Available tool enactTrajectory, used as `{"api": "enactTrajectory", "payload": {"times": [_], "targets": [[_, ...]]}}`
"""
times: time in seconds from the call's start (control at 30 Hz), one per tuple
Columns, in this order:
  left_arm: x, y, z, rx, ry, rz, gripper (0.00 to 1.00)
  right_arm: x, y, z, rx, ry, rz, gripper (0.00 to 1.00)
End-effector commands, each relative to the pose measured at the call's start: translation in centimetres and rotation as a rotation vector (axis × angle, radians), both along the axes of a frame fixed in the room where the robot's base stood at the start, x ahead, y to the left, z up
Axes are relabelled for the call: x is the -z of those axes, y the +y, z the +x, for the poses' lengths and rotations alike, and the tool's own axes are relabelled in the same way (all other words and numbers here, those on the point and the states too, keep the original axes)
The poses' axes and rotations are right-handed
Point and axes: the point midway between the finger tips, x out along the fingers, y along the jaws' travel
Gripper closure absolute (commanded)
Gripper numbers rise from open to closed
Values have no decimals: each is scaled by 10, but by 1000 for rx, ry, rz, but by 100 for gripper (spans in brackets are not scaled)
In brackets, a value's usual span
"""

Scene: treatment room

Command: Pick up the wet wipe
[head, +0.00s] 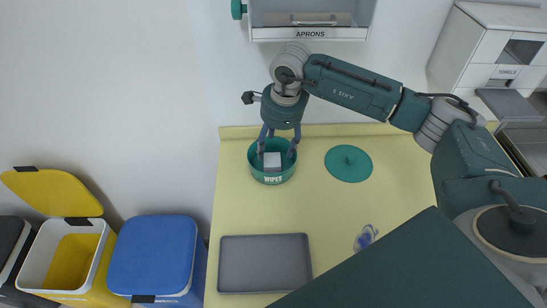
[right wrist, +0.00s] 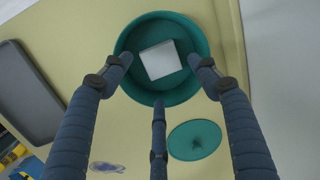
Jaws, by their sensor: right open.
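The wet wipe is a white square block (head: 272,160) inside a round green tub (head: 272,180) labelled WIPES, on the yellow table. It shows in the right wrist view (right wrist: 162,60) lying slightly turned in the tub (right wrist: 125,75). My right gripper (head: 277,152) is open and points down over the tub. In the right wrist view its fingers (right wrist: 160,72) are spread around the wipe, with the tips over the tub's rim area; I see no contact with the wipe. How deep the tips are is hard to tell. My left gripper is not in view.
The tub's green lid (head: 348,163) lies on the yellow table (head: 310,215) to the right. A grey tray (head: 264,264) and a small blue-white crumpled item (head: 365,238) lie nearer. Yellow (head: 75,252) and blue (head: 153,255) bins stand left. An aprons dispenser (head: 310,33) hangs above.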

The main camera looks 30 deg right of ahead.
Motion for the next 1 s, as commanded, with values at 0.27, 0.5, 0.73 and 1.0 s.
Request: {"api": "enactTrajectory", "payload": {"times": [0.27,0.5,0.73,1.0], "targets": [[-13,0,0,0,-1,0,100,23,1,3,1,3,-1,39],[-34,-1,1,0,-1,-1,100,58,2,7,1,2,1,39],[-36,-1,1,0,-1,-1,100,71,1,9,0,-1,0,39],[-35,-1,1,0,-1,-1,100,70,1,9,0,-1,0,62]]}}
